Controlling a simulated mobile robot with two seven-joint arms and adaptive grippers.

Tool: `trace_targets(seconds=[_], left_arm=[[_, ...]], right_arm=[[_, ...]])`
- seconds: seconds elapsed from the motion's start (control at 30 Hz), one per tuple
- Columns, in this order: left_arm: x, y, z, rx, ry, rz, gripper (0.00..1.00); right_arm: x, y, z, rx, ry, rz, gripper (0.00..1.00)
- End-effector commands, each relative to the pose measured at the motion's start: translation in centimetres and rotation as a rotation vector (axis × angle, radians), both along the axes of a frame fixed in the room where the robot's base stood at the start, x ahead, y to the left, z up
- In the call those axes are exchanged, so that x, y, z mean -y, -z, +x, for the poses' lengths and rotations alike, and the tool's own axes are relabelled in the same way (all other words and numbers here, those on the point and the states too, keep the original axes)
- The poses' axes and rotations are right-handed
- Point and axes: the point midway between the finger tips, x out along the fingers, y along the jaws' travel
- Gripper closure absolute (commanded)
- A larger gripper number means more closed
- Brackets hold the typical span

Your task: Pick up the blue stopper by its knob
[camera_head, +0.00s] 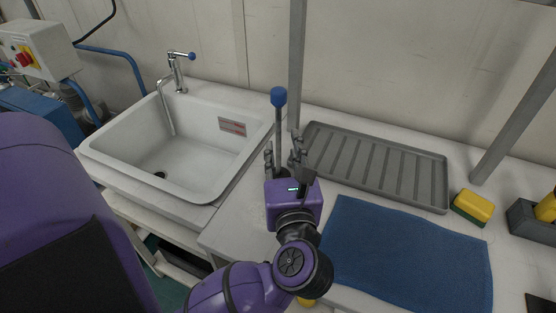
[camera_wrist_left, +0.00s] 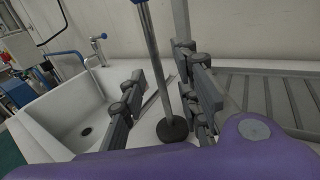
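A tall metal rod with a blue knob (camera_head: 278,97) stands upright on the white counter. It is the only thing here that fits the blue stopper. In the left wrist view its stem (camera_wrist_left: 156,60) runs down to a round dark base (camera_wrist_left: 172,130); the knob shows only as a sliver at the top edge. My left gripper (camera_head: 283,145) is open, low beside the stem, with its fingers spread to either side in the picture and below the knob. The wrist view shows the fingers (camera_wrist_left: 170,52) apart, the stem between them; I cannot tell whether they touch it. My right gripper is not in view.
A white sink (camera_head: 190,135) with a blue-handled tap (camera_head: 178,70) lies left. A grey ribbed tray (camera_head: 440,200) is right of the rod, close to a grey post (camera_head: 297,60). A blue mat (camera_head: 400,255) covers the front right. A yellow sponge (camera_head: 474,206) sits beyond it.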

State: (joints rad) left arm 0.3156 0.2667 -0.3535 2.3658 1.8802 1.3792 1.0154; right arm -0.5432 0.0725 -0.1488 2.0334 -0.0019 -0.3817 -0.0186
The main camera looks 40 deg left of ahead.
Motion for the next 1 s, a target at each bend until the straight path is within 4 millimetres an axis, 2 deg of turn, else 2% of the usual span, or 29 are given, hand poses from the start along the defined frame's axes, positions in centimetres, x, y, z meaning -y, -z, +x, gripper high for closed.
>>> trace_targets(seconds=[0.2,0.3,0.63,0.87,1.0], left_arm=[[-2.5,-0.9,2.0,0.004,-0.002,0.009,0.7],[-3.4,-0.7,3.0,0.002,-0.001,0.007,0.7],[-3.9,-0.4,3.6,-0.001,-0.002,0.003,0.7],[-3.9,-0.4,3.6,-0.001,-0.002,0.003,0.99],[-3.9,-0.4,3.5,-0.001,-0.002,0.004,1.0]], right_arm=[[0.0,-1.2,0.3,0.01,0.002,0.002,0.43],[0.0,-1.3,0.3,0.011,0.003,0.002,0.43],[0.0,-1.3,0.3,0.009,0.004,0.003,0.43],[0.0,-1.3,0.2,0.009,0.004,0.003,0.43],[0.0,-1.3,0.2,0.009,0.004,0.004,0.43]])
